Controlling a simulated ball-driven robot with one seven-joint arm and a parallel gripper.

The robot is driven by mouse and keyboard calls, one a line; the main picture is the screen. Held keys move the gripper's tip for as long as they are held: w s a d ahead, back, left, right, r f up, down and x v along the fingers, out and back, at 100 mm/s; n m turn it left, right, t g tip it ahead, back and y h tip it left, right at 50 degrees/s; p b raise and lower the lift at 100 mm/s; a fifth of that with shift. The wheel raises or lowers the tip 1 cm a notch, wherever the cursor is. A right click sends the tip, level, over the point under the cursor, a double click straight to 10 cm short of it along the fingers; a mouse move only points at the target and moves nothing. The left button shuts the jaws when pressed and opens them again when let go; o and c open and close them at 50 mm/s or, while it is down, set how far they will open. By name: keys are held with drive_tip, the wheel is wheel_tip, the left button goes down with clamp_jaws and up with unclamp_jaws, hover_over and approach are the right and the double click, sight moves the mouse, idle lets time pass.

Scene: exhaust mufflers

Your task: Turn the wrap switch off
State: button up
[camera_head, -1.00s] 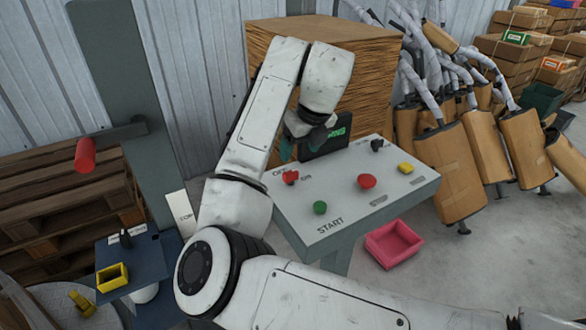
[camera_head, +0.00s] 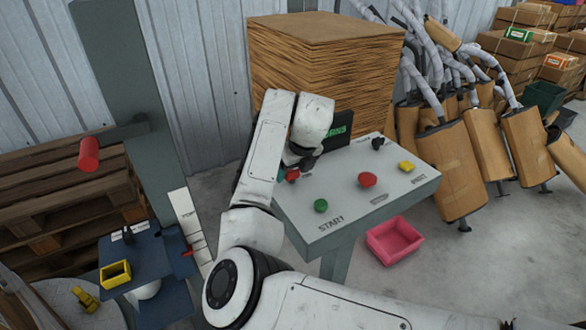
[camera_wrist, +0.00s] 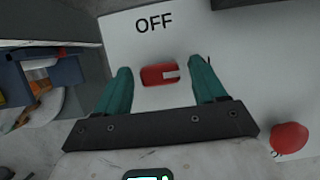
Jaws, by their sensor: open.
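The wrap switch is a red knob (camera_wrist: 160,74) with a pale mark at its right end, below the printed word OFF in the wrist view. In the head view the red knob (camera_head: 292,175) sits at the left end of the grey control panel (camera_head: 345,215), partly behind my arm. My gripper (camera_wrist: 158,78) is open, with a teal finger on each side of the knob and a gap to both. Whether the fingertips are down at knob height I cannot tell. In the head view my gripper (camera_head: 301,162) is over the panel's left end, mostly hidden.
The panel also has a green button (camera_head: 320,206), a red button (camera_head: 367,180), a yellow button (camera_head: 406,166), a black knob (camera_head: 377,143) and a dark display (camera_head: 338,131). A pink bin (camera_head: 395,241) stands on the floor. Wrapped mufflers (camera_head: 450,170) lean at right.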

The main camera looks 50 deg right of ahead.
drive_tip(key=c, duration=1.1)
drive_tip(key=shift+o, duration=0.2)
drive_tip(key=shift+r+p, duration=0.1)
drive_tip(key=shift+p, duration=0.2)
drive_tip(key=n+p, duration=0.1)
drive_tip(key=n, duration=0.1)
drive_tip(key=n+y+p, duration=0.1)
drive_tip(key=p, duration=0.1)
drive_tip(key=shift+d+r+n, duration=0.15)
drive_tip(key=shift+n, duration=0.25)
drive_tip(key=n+y+p, duration=0.2)
drive_tip(key=n+p, duration=0.3)
drive_tip(key=shift+d+n, duration=0.15)
drive_tip(key=shift+n, duration=0.15)
drive_tip(key=n+g+y+p, duration=0.1)
drive_tip(key=n+y+p, duration=0.1)
drive_tip(key=n, duration=0.2)
drive_tip(key=shift+w+d, duration=0.1)
drive_tip(key=shift+w+f+n+g+y, duration=0.15)
drive_tip(key=shift+n+g, duration=0.3)
drive_tip(key=shift+n, duration=0.65)
drive_tip(key=shift+f+n+g+y, duration=0.15)
drive_tip(key=shift+n+g, duration=0.3)
drive_tip(key=shift+n, duration=0.65)
drive_tip(key=shift+r, duration=0.1)
